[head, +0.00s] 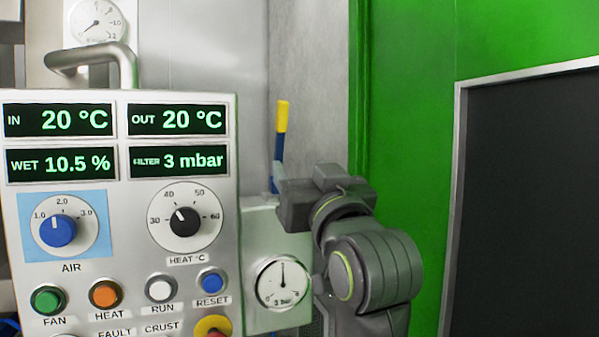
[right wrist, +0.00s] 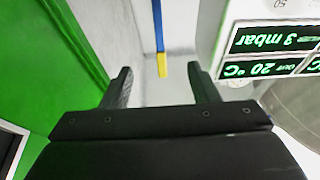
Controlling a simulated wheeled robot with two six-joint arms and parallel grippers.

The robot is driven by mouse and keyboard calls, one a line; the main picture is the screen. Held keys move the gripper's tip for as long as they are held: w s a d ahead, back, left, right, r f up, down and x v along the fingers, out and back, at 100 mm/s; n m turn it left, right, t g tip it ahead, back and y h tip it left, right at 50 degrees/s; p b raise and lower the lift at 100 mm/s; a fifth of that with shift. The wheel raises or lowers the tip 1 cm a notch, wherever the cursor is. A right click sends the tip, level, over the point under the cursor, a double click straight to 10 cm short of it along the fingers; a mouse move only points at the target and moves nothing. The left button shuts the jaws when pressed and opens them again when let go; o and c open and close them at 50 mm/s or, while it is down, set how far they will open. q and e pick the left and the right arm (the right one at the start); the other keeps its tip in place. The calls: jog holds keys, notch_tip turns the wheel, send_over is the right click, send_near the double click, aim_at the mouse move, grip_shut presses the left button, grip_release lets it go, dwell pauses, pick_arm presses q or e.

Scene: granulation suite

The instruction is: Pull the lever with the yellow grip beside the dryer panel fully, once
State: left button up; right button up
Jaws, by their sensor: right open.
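The lever stands upright just right of the dryer panel (head: 122,240), with a blue shaft (head: 278,149) and a yellow grip (head: 282,116) at its top. My right gripper (head: 280,180) is in front of the lever's lower part in the head view, below the yellow grip, and hides the lever's foot. I see no contact. My left gripper is not in view.
A pressure gauge (head: 282,284) sits on a pale box below the lever, close to my right arm. A green wall (head: 410,110) with a dark framed panel (head: 530,200) is on the right. A bent metal pipe (head: 92,58) rises behind the panel.

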jog(key=b+v, duration=0.1)
jog(key=v, duration=0.5)
jog(key=shift+s, duration=0.2)
jog(key=shift+d, duration=0.1)
